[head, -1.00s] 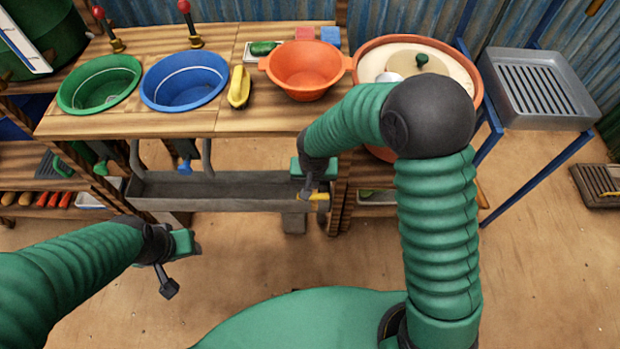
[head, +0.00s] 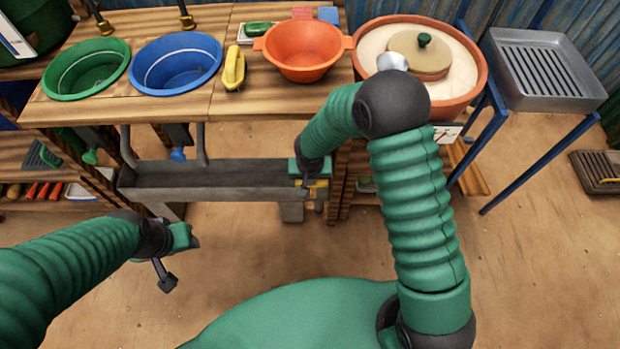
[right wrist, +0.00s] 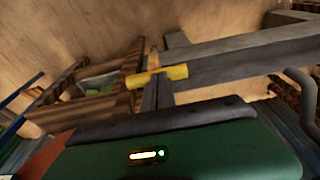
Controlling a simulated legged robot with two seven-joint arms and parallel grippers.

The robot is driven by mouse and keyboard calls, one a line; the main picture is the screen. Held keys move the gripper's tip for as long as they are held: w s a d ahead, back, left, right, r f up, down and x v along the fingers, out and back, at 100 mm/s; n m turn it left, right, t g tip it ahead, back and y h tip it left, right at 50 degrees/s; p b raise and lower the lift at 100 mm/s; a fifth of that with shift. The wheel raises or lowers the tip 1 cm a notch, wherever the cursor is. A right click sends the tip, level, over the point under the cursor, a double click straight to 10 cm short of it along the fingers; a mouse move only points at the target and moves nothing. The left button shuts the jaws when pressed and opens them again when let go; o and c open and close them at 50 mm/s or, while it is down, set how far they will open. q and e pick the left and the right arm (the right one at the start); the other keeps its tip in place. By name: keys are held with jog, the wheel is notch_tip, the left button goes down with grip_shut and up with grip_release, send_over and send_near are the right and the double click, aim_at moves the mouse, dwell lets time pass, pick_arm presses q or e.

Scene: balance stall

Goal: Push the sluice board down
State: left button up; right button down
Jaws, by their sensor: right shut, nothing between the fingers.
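The sluice board has a yellow handle bar (head: 321,184) at the right end of the grey trough (head: 215,186). In the right wrist view the yellow handle (right wrist: 158,76) lies across the upright grey board at the trough's end. My right gripper (head: 311,190) is shut and empty, right by the handle, and partly hides it in the head view. I cannot tell whether it touches the handle. My left gripper (head: 176,262) hangs over the floor in front of the trough.
Above the trough, a wooden counter (head: 170,107) carries green (head: 87,68) and blue (head: 177,64) basins and an orange colander (head: 303,52). Pipes (head: 201,146) hang down over the trough. A clay pot (head: 474,90) and metal rack (head: 545,70) stand right. The floor in front is clear.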

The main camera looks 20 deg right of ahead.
notch_tip(320, 180, down, 8)
jog(key=b, duration=0.5)
jog(key=shift+s, duration=0.25)
